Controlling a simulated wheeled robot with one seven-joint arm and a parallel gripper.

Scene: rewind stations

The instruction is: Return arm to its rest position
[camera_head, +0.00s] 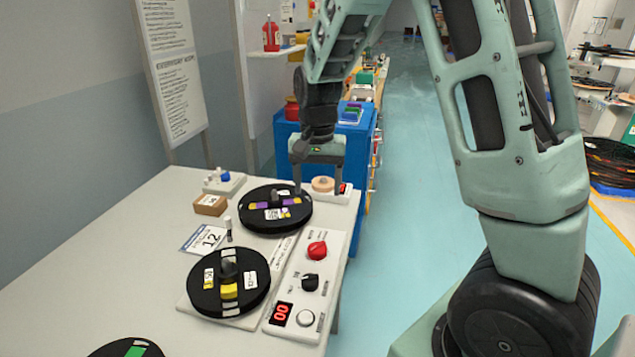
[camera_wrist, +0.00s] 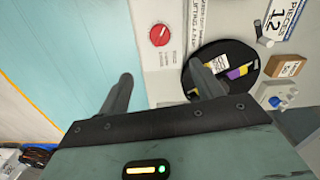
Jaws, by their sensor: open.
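My gripper (camera_head: 318,180) is at the far end of the white table, pointing down, with its fingers apart and nothing between them. It sits just behind the far black reel (camera_head: 276,208), which has purple and yellow labels. In the wrist view my gripper (camera_wrist: 163,88) shows two separate fingers. One finger overlaps the edge of the same reel (camera_wrist: 240,62), and the other is over the floor side. Whether a finger touches the reel cannot be told. My green arm reaches forward from the right of the head view.
A near black reel (camera_head: 262,262) sits beside a control panel (camera_head: 327,255) with a red knob (camera_head: 317,250). A small brown box (camera_head: 210,205) and a "12" card (camera_head: 205,238) lie left. A blue cabinet (camera_head: 357,150) stands behind the table. The floor (camera_head: 410,120) right of it is clear.

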